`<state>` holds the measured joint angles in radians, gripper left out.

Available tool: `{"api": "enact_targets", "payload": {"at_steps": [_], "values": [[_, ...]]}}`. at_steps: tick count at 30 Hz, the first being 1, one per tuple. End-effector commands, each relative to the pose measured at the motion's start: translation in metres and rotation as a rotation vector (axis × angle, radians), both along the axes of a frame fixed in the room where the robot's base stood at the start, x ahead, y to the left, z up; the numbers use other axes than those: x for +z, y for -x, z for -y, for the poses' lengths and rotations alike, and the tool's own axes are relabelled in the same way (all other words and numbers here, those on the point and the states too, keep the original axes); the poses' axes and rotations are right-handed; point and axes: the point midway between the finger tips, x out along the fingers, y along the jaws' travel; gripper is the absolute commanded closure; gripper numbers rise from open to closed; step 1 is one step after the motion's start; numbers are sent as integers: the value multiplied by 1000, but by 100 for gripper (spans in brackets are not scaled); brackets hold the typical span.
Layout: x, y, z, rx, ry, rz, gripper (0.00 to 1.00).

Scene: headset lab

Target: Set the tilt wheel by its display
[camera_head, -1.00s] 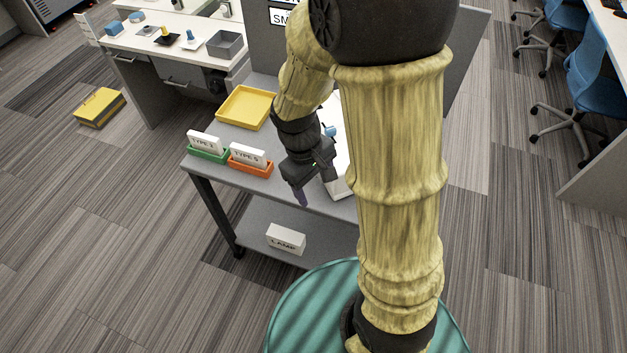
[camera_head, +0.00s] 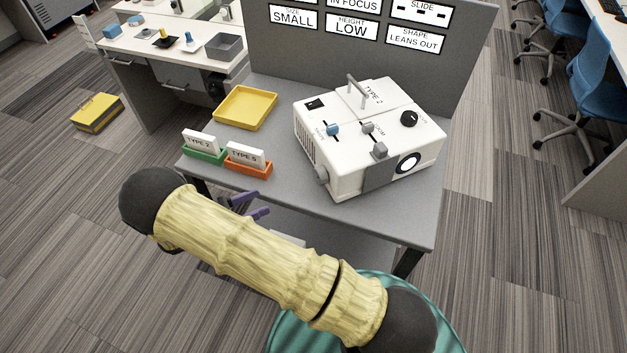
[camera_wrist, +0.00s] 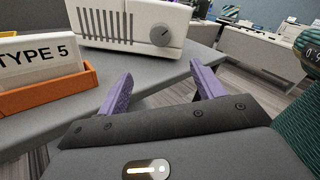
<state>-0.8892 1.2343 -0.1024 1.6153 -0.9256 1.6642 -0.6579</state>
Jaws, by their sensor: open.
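The white projector-like device (camera_head: 345,165) stands on the grey cart, marked TYPE 2 on top. A grey round knob (camera_head: 322,176) sits low on its left side, probably the tilt wheel; it also shows in the wrist view (camera_wrist: 162,35) with a pointer mark. The board behind carries signs; one reads HEIGHT LOW (camera_head: 351,28), others SIZE SMALL (camera_head: 292,17) and SHAPE LEANS OUT (camera_head: 416,38). My gripper (camera_head: 252,206) is open and empty, by the cart's front edge, left of and apart from the device. In the wrist view its purple fingers (camera_wrist: 160,75) point toward the knob.
An orange holder (camera_head: 250,170) with a TYPE 5 card and a green holder (camera_head: 204,155) stand on the cart's left, near my gripper. A yellow tray (camera_head: 246,126) lies behind them. The device's top has sliders and a black dial (camera_head: 409,119).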

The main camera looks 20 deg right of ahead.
Motion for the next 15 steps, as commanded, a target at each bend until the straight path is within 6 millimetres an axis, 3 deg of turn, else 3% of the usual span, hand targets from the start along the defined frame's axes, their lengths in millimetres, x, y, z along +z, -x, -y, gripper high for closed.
{"api": "enact_targets", "payload": {"at_steps": [9,15], "values": [[0,1,-5,15,9,0,33],[2,-2,7,9,10,-1,33]]}}
